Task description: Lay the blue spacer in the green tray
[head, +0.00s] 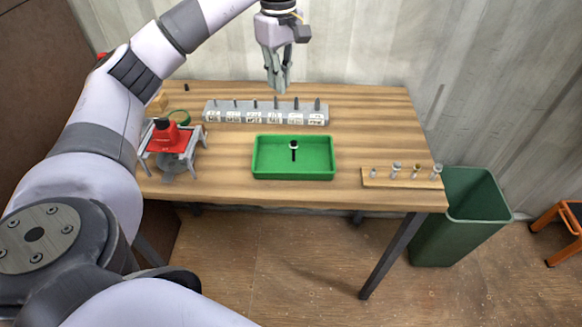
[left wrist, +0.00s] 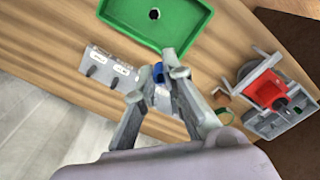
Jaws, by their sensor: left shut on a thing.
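The spacer cannot be made out in the head view. My right gripper is not in view.
A grey labelled rack (head: 266,116) with several pegs stands behind the tray. A red device on a grey stand (head: 170,136) is at the left, beside a green ring (head: 179,116). A wooden strip with several pegs (head: 402,178) is at the right front. A green bin (head: 460,220) stands on the floor.

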